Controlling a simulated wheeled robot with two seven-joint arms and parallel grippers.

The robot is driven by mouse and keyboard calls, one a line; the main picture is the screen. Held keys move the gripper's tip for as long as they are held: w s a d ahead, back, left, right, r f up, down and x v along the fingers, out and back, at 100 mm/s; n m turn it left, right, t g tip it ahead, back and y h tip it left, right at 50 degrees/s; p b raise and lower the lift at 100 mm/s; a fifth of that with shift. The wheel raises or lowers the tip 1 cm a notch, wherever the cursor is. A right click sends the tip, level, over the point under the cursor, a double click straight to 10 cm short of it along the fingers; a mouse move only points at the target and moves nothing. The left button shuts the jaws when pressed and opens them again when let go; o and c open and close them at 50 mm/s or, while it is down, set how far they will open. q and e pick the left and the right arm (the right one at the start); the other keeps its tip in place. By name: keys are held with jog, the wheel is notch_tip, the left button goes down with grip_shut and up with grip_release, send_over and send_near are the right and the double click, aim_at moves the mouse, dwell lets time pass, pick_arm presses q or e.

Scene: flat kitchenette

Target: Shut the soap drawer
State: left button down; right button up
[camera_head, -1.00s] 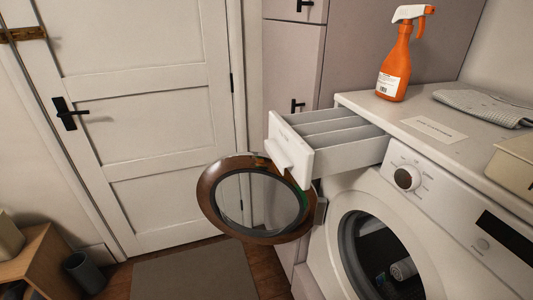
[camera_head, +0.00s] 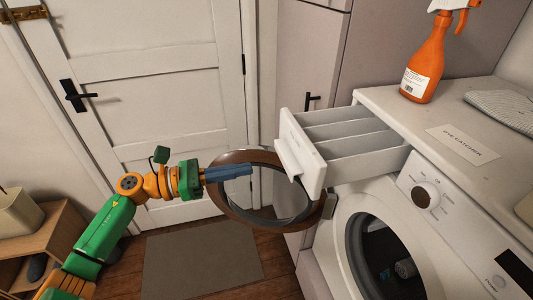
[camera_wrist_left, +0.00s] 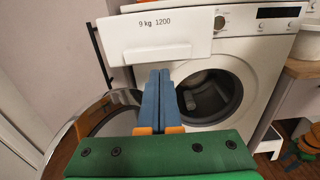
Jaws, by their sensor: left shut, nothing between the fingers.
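The soap drawer (camera_head: 345,150) is pulled far out of the washing machine (camera_head: 395,225), at its upper left corner. Its white front panel (camera_head: 299,155) faces left, with a handle lip. The panel also fills the top of the left wrist view (camera_wrist_left: 155,38), marked "9 kg 1200". My left gripper (camera_head: 250,170) is shut and empty, its blue fingers pointing right toward the drawer front. A small gap shows between fingertips and panel in the head view. In the left wrist view the fingertips (camera_wrist_left: 160,72) lie just below the panel's lower edge. My right gripper is not in view.
The round machine door (camera_head: 225,200) hangs open below the drawer, behind my left fingers in the head view. An orange spray bottle (camera_head: 424,65) and grey cloth (camera_head: 503,108) are on top of the machine. A mat (camera_head: 200,262) lies on the floor.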

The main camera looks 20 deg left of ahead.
aim_at(283, 162)
pick_arm(q)
jog(key=p+x, duration=0.2)
jog(key=x, duration=0.4)
jog(key=shift+w+r+p, duration=0.1)
jog(key=shift+r+p, duration=0.05)
jog(key=shift+p, duration=0.25)
jog(key=shift+w+d, duration=0.15)
jog(key=shift+d, duration=0.1)
jog(key=shift+f, duration=0.2)
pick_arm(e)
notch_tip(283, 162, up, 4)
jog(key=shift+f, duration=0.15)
